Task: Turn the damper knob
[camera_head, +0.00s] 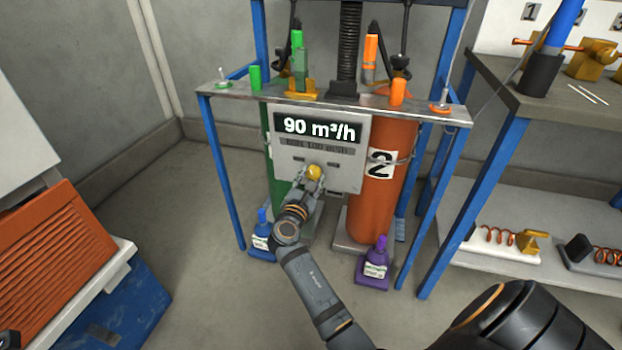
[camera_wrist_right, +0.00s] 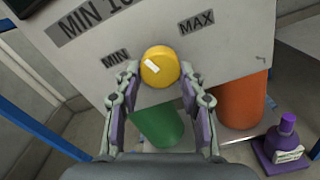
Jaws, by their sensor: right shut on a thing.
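The yellow damper knob (camera_head: 314,172) sits low on the grey panel (camera_head: 345,178) under a display reading 90 m³/h. In the right wrist view the knob (camera_wrist_right: 160,66) carries a white mark pointing up and left, between the MIN label (camera_wrist_right: 116,58) and the MAX label (camera_wrist_right: 196,21). My right gripper (camera_head: 313,178) is shut on the knob, with one finger on each side of it in the wrist view (camera_wrist_right: 161,75). My left gripper is not in view.
A green cylinder (camera_head: 277,180) and an orange cylinder (camera_head: 374,205) stand behind the panel. A blue bottle (camera_head: 262,235) and a purple bottle (camera_head: 376,260) stand on the floor. A workbench (camera_head: 540,105) is at right, an orange case (camera_head: 50,255) at left.

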